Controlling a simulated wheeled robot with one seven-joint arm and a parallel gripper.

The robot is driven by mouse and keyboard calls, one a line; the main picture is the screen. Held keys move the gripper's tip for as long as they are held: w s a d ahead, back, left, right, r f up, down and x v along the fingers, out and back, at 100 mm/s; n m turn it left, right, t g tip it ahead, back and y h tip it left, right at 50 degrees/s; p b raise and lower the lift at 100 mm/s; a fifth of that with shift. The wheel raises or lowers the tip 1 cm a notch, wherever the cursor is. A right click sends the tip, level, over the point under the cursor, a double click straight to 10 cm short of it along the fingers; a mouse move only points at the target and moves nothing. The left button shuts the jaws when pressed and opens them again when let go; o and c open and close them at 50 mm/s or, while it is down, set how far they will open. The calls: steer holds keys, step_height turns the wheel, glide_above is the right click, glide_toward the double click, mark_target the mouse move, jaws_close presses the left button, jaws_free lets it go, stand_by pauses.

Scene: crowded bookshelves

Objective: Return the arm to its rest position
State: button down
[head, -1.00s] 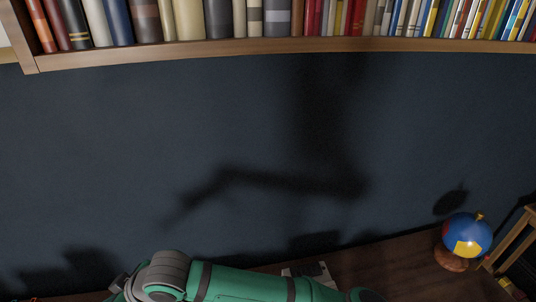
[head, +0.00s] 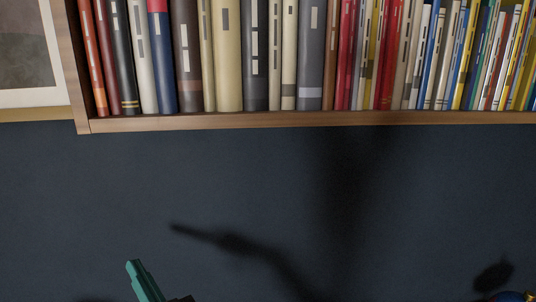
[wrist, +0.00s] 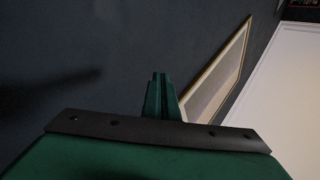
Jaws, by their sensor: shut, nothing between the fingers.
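My gripper (head: 133,264) pokes up from the bottom edge of the head view, left of centre, as a narrow green shape. It points up towards the dark wall below the bookshelf. In the wrist view my gripper (wrist: 159,76) has its two green fingers together, with nothing between them. The rest of my arm is below the head view's edge.
A wooden shelf (head: 300,121) full of upright books crosses the top of the head view. A framed picture (head: 32,55) hangs at its left and also shows in the wrist view (wrist: 222,75). The blue globe (head: 512,297) is mostly cut off. The wall between is bare.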

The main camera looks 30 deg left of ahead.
steer(key=w+d+f+m+t+h, duration=0.3)
steer(key=d+f+m+t+h, duration=0.35)
steer(key=d+f, duration=0.35)
steer(key=w+d+f+m+t+h, duration=0.2)
steer(key=d+f+m+t+h, duration=0.45)
steer(key=d, duration=0.65)
steer(key=s+d+f+n+g+h, duration=0.2)
steer(key=s+d+f+h, duration=0.2)
steer(key=s+d+f, duration=0.3)
steer(key=s+d+f+n+g+h, duration=0.1)
steer(key=s+d+f+h, duration=0.3)
steer(key=s+d+f, duration=0.4)
steer(key=s+d+g, duration=0.1)
steer(key=s+d, duration=0.5)
steer(key=s, duration=0.1)
steer(key=shift+d+f+n, duration=0.2)
steer(key=shift+f+n, duration=0.1)
steer(key=shift+n, duration=0.1)
